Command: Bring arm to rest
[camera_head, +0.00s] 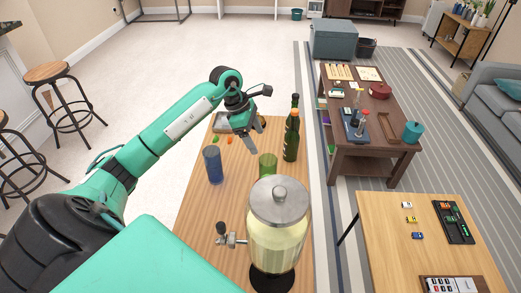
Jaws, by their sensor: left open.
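My left arm comes in from the left, and its left gripper (255,138) is open and empty. It is over the far part of the wooden table (188,227), above the green glass and left of the bottles. My right gripper is not in the picture.
On the table stand a blue glass (213,165), a green glass (267,166), dark bottles (291,137), and a large drink dispenser (278,228) with a lid and tap. A grey tray (222,126) lies at the far end. A dark table (372,160) and a light table (390,262) stand right.

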